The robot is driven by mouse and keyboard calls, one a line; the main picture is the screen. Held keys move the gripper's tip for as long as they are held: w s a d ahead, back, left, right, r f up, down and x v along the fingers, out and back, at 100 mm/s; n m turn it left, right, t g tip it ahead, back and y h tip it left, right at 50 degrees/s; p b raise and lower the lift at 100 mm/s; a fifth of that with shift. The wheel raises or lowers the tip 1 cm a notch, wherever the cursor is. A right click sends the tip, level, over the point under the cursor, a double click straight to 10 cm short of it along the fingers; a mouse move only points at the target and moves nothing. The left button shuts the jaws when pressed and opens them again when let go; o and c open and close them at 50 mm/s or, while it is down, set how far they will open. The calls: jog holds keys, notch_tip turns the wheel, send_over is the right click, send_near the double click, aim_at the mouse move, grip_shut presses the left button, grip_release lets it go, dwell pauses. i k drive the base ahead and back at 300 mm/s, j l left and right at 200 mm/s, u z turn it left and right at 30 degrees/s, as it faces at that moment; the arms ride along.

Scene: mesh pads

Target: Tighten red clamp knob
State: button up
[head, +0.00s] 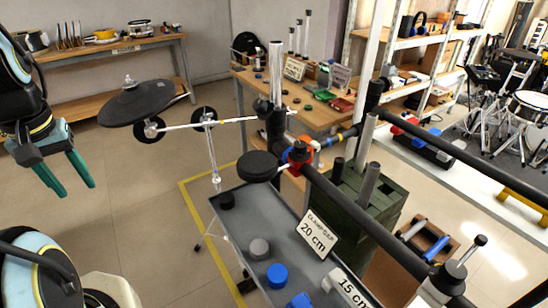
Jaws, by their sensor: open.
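A small red knob (298,155) sits at the clamp on the black rack bar, near the middle of the head view. Blue and orange parts crowd around it, and the black disc in front hides some of that joint. My gripper (76,190) is at the far left with its two green fingers apart and nothing between them. It is well away from the red knob, with the dark cymbal pad (150,103) and its silver arm between them in the picture. How tight the clamp is cannot be seen.
A grey tray (240,222) holds grey, blue and black caps and signs reading 20 cm (318,234) and 15 cm (350,288). A black rack bar (365,220) runs above it. A green crate (385,190) stands behind. Open floor lies left of the tray.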

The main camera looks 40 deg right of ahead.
aim_at(300, 146)
jog(key=i+z, duration=0.55)
jog(key=z, duration=0.15)
jog(key=i+j+z, duration=0.2)
jog(key=z, duration=0.2)
jog(key=i, duration=0.05)
